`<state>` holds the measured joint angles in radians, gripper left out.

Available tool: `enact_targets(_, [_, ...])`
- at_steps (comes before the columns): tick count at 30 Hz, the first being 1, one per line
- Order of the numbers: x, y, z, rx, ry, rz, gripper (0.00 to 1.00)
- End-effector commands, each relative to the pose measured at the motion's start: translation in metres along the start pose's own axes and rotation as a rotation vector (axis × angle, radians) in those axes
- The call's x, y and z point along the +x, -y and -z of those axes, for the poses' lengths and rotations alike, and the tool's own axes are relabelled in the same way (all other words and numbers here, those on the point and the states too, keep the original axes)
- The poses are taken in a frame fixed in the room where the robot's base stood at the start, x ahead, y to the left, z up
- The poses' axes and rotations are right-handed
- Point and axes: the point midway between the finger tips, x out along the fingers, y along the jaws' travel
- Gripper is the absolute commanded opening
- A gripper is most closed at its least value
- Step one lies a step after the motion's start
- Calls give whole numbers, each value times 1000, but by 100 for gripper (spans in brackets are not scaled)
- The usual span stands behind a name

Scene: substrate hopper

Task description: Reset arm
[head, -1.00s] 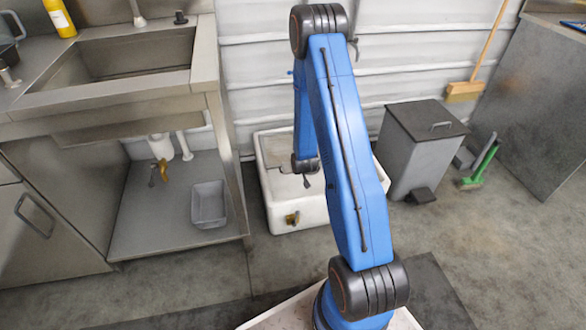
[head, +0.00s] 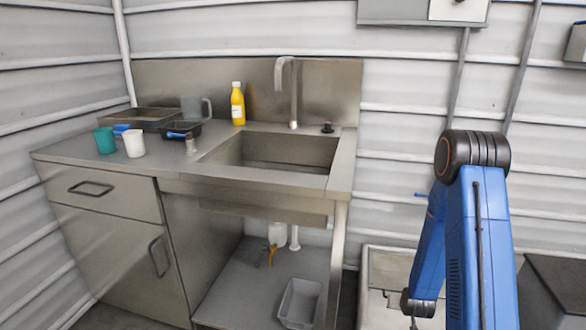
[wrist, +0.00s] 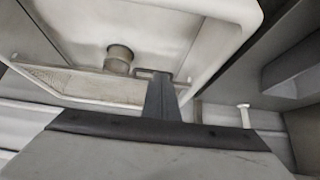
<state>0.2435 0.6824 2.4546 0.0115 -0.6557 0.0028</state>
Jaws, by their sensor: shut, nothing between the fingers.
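My blue arm stands at the right of the head view, bent at a dark elbow, with its forearm hanging down toward a white floor basin (head: 376,300). My gripper (head: 413,323) is small and partly cut off at the bottom edge of the head view. In the wrist view my gripper (wrist: 160,76) shows as dark fingers closed together, with nothing between them. The white basin (wrist: 215,12) fills the upper part of that view, with a round outlet (wrist: 119,58) on it. I cannot tell the exact gap between the fingertips and the basin.
A steel sink counter (head: 345,160) stands left of the arm, holding a yellow bottle (head: 238,105), a green cup (head: 105,141), a white cup (head: 134,143) and dark trays. A grey tub (head: 299,303) sits on its lower shelf. A grey bin (head: 560,275) stands at the right.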

Motion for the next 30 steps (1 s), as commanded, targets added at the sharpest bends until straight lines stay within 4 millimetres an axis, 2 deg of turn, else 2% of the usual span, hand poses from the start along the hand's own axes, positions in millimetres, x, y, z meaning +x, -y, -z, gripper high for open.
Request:
enact_targets(1, [-12, 4, 12, -5, -3, 5, 0])
enact_targets(6, [-50, 15, 36, -20, 17, 17, 0])
enact_targets(15, [-124, 34, 69, -48, 50, 38, 0])
enact_targets(21, [-176, 45, 83, -67, 71, 51, 0])
enact_targets(30, [-258, 58, 90, -96, 103, 70, 0])
